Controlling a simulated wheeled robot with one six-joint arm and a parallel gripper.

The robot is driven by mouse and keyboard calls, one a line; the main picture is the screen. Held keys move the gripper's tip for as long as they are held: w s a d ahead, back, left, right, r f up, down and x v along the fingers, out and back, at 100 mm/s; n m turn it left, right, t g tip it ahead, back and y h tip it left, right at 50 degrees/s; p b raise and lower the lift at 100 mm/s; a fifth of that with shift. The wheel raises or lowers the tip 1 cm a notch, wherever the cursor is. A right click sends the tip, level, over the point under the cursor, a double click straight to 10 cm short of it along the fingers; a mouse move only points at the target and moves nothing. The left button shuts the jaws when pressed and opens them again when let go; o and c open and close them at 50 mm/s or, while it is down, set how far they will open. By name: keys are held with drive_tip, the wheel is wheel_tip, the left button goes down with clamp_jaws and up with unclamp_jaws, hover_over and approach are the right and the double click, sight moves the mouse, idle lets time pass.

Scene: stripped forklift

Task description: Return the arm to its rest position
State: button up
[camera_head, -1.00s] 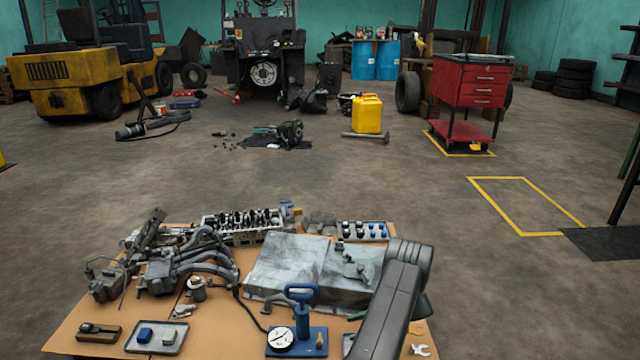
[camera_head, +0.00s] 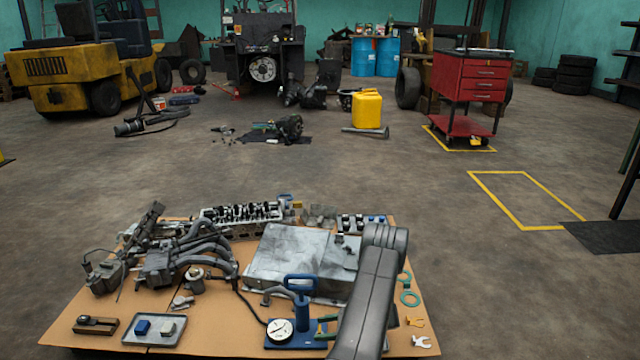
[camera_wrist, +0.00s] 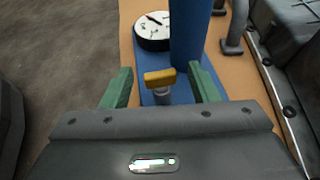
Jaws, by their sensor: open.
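My grey arm reaches down over the right half of the workbench in the head view. My gripper (camera_wrist: 161,82) is open, with a green finger at each side in the wrist view. Its green fingers also show in the head view, beside the blue hand pump (camera_head: 302,300). In the wrist view, a small yellow knob (camera_wrist: 160,78) on the pump's blue base appears between the fingers, with a gap on either side. The round white gauge (camera_wrist: 153,27) and the blue pump cylinder (camera_wrist: 189,35) are just beyond. I cannot tell the height of the fingers over the base.
The cardboard-coloured bench top (camera_head: 220,335) holds a grey metal cover (camera_head: 290,255), a cylinder head (camera_head: 240,213), pipes, and a tray (camera_head: 154,329) with two blocks.

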drive_tip(key=m+t, duration=0.1)
drive_tip(key=m+t+h, duration=0.1)
drive_tip(key=m+t, duration=0.1)
drive_tip(key=m+t+h, duration=0.1)
drive_tip(key=t, duration=0.1)
drive_tip(key=shift+s+a+m, duration=0.15)
drive_tip(key=shift+s+m, duration=0.2)
drive_tip(key=shift+m, duration=0.05)
drive_tip(key=shift+s+a+m+t+h, duration=0.1)
drive_tip(key=shift+m+t+h, duration=0.7)
drive_tip(key=shift+m, duration=0.15)
drive_tip(key=shift+s+a+m+t+h, duration=0.1)
drive_tip(key=shift+m+t+h, duration=0.65)
drive_tip(key=shift+m, duration=0.2)
drive_tip(key=p+v, duration=0.3)
drive_tip(key=v, duration=0.7)
drive_tip(key=shift+d+r, duration=0.1)
